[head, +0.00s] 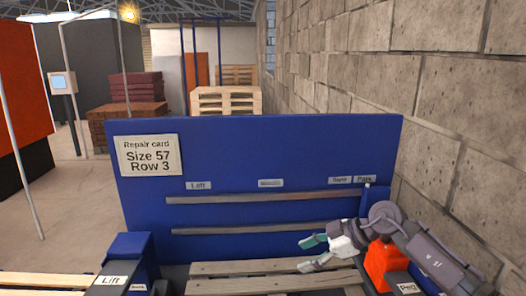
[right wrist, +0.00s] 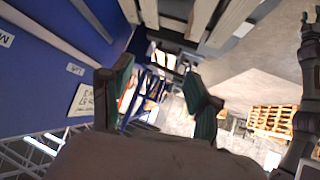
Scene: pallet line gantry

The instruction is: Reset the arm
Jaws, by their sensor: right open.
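My right arm comes in from the lower right of the head view. Its gripper (head: 309,253) points left, open and empty, above the slatted wooden pallet (head: 235,268) and in front of the blue panel (head: 240,150). In the right wrist view the two teal-lined fingers of the right gripper (right wrist: 158,72) stand apart with nothing between them. A small blue upright piece (head: 369,194) shows at the panel's right, below the "Park" label (head: 365,179); its lower part is hidden by my arm. My left gripper is in neither view.
Two horizontal rails (head: 265,197) run across the panel. A repair card (head: 150,156) reads "Size 57 Row 3". A red-orange box (head: 380,262) stands close by my right wrist. A blue box with a "Lift" label (head: 110,280) is at left. A block wall (head: 440,100) bounds the right.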

